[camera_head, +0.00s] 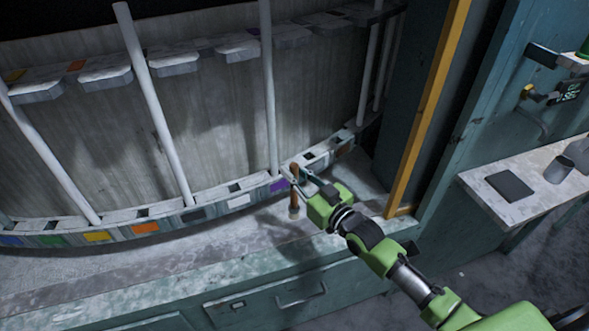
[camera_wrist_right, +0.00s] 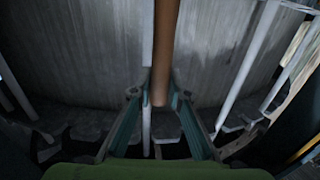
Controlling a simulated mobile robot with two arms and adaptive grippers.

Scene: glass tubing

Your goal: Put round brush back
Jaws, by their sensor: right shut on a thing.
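My right gripper (camera_head: 300,177) is shut on a brown round stick, the brush (camera_head: 294,197), which stands roughly upright in front of the curved rack (camera_head: 115,236). A paler end shows at the brush's bottom, over the counter; I cannot tell whether it touches. In the right wrist view the brown handle (camera_wrist_right: 166,45) lies between the two fingers (camera_wrist_right: 158,100). The rack's lower rail beside the gripper carries a purple label (camera_head: 279,185). My left gripper is not in view.
Several pale tubes (camera_head: 155,100) lean upright in the rack between an upper row of notched holders (camera_head: 240,47) and the lower rail. An orange post (camera_head: 428,105) stands right of the gripper. A side shelf (camera_head: 540,187) holds a dark flat pad and cups. The counter (camera_head: 130,275) before the rack is mostly clear.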

